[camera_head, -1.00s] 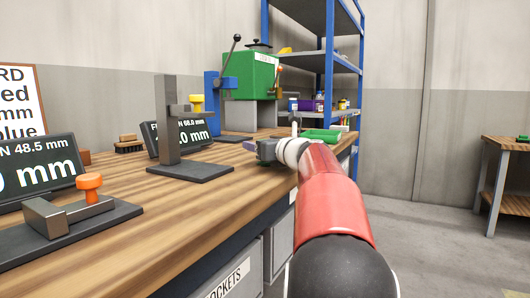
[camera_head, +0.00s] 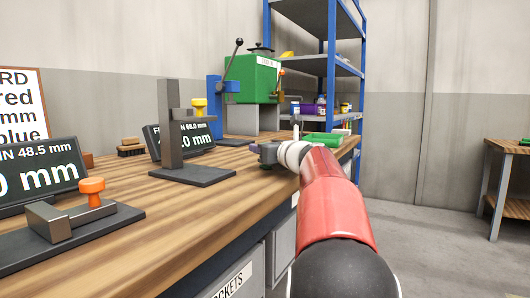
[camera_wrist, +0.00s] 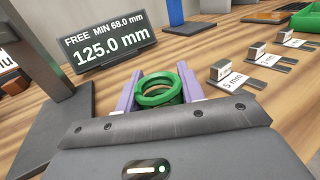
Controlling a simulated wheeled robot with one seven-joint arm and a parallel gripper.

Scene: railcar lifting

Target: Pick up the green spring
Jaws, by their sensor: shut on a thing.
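The green spring (camera_wrist: 160,89) shows in the wrist view as stacked green coils between the two purple fingers of my gripper (camera_wrist: 164,91). The fingers are shut on it, one on each side. The lower part of the spring is hidden by my gripper's body. In the head view my gripper (camera_head: 257,149) is over the workbench (camera_head: 225,205), at the far end of my arm. The spring cannot be made out there.
A gauge stand (camera_head: 172,130) and displays (camera_head: 184,137) stand left of my gripper. In the wrist view one display (camera_wrist: 115,40) reads 125.0 mm, and small gauge blocks (camera_wrist: 222,69) lie to the right. A green tray (camera_head: 322,139) lies beyond my arm. A blue shelf (camera_head: 328,70) stands behind.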

